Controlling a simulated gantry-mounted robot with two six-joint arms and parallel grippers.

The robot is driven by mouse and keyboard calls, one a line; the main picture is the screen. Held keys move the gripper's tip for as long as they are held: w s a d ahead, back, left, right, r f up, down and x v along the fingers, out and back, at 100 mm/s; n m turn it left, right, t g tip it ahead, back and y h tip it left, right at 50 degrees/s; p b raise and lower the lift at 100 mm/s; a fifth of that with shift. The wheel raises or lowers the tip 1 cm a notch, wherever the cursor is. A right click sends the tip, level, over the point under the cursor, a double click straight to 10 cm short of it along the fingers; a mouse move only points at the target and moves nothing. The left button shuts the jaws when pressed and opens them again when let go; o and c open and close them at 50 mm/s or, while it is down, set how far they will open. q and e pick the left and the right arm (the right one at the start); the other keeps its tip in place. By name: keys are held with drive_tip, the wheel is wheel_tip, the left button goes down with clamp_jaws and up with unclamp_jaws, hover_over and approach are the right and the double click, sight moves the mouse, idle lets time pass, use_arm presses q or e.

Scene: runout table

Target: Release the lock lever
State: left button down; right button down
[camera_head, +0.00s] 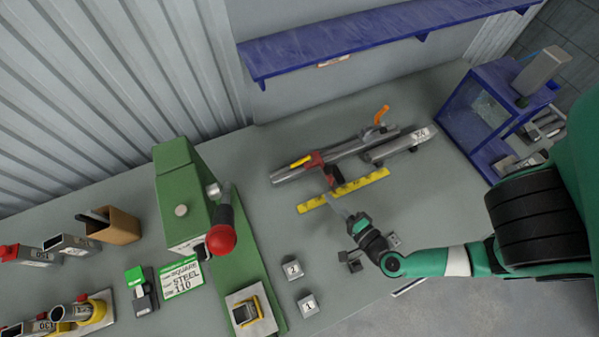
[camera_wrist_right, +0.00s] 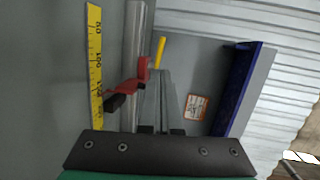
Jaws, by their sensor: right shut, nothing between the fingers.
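A metal rail (camera_head: 345,156) lies on the grey table, with a red slider block (camera_head: 316,160) on it. I cannot tell which one is the lock lever. My right gripper (camera_head: 337,206) is shut and empty, in front of the rail and apart from both levers. In the right wrist view, the red block (camera_wrist_right: 131,87) and yellow lever (camera_wrist_right: 160,52) lie beyond the closed fingers (camera_wrist_right: 165,92). My left gripper is not in view.
A yellow ruler (camera_head: 343,190) lies between my right gripper and the rail. A green press with a red knob (camera_head: 221,238) stands to the left. A metal tube (camera_head: 402,144) and a blue bin (camera_head: 490,112) are right. A blue shelf (camera_head: 370,40) runs behind.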

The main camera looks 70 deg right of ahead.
sight(301, 162)
drive_tip(key=b+x, duration=0.2)
drive_tip(key=x, duration=1.1)
drive_tip(key=shift+w+d, duration=0.15)
drive_tip(key=shift+w, duration=0.3)
drive_tip(key=shift+w+d, duration=0.25)
drive_tip(key=shift+w, duration=0.3)
drive_tip(key=shift+w+f+p, duration=0.15)
drive_tip(key=shift+w+p, duration=0.1)
drive_tip(key=shift+p, duration=0.05)
drive_tip(key=shift+f, duration=0.1)
